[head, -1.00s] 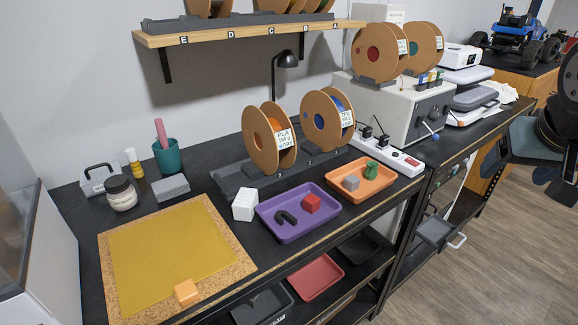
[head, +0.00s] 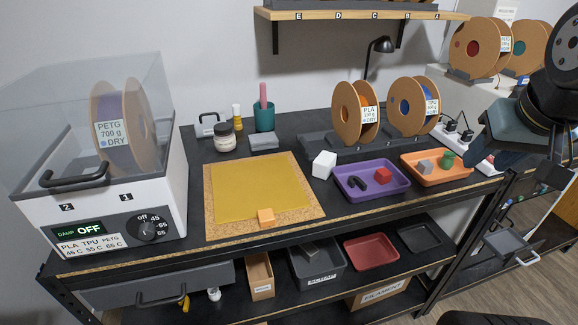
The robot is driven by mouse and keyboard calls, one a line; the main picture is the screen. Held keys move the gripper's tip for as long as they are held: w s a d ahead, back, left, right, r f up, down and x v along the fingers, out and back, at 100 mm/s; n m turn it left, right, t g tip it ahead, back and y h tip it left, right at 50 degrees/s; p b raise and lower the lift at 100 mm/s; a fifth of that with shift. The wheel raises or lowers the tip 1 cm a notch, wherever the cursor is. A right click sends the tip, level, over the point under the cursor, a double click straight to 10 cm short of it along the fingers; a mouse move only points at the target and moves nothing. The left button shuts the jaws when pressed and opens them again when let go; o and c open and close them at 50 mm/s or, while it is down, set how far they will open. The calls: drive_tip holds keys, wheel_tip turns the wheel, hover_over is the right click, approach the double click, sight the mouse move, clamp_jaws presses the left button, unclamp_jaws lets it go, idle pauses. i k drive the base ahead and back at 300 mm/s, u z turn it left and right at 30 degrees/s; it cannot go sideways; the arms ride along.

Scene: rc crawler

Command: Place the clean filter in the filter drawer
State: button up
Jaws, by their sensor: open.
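My gripper (head: 500,142) shows at the right edge, dark and teal, in front of the far end of the bench. It is open and holds nothing that I can see; its fingertips are hard to make out. A grey drawer-like unit with a pale handle (head: 512,248) sits low at the right. A wide grey drawer (head: 155,286) with a dark handle is under the bench top at the left, shut. I cannot tell which is the filter drawer. No thing in view is clearly the clean filter.
A filament dryer (head: 105,205) with a clear lid and a spool stands at the left. A purple tray (head: 372,191) and orange tray (head: 437,176) lie to the right. Bins fill the lower shelf.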

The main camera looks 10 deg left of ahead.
sight(505, 244)
drive_tip(key=u, duration=2.05)
drive_tip(key=k, duration=0.8)
drive_tip(key=z, duration=0.6)
drive_tip(key=i, duration=1)
drive_tip(key=z, duration=0.05)
